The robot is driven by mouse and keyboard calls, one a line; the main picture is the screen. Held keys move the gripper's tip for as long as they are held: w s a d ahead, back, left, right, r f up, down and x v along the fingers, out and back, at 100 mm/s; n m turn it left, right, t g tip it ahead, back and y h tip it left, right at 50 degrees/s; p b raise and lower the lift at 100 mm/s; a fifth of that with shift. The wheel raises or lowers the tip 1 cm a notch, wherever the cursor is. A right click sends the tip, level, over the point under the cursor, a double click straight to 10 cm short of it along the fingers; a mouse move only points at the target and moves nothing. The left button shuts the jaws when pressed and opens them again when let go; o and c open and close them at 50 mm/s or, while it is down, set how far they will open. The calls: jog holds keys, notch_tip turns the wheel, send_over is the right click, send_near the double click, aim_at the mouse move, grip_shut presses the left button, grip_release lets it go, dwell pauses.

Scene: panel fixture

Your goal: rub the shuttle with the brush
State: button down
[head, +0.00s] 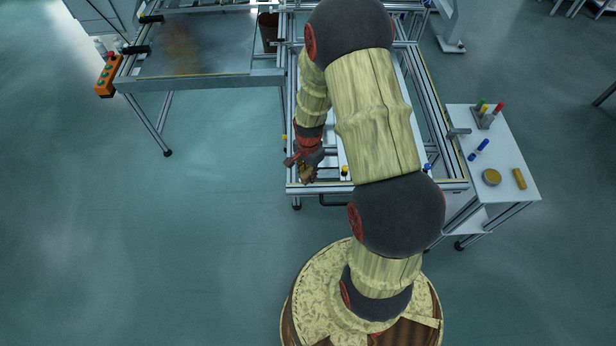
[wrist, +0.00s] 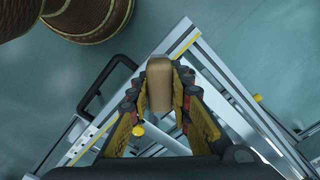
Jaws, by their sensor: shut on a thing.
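My gripper (head: 304,162) is at the front left of the aluminium frame in the head view. In the wrist view my gripper (wrist: 160,100) is shut on a tan, rounded block, which I take to be the brush (wrist: 159,84). The brush's bristles do not show. In the head view a small brown part of the brush (head: 309,177) shows below the fingers. I cannot pick out the shuttle for sure; my arm covers much of the frame's middle. I cannot tell whether the brush touches anything.
The aluminium frame (head: 375,186) has a yellow knob (head: 345,170) and a blue knob (head: 427,167) near its front. A black handle (wrist: 104,84) sticks out from its edge. A white side table (head: 508,158) holds several small items. Open floor lies left.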

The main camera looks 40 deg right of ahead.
jog(key=shift+r+p, duration=0.65)
jog(key=shift+r, duration=0.6)
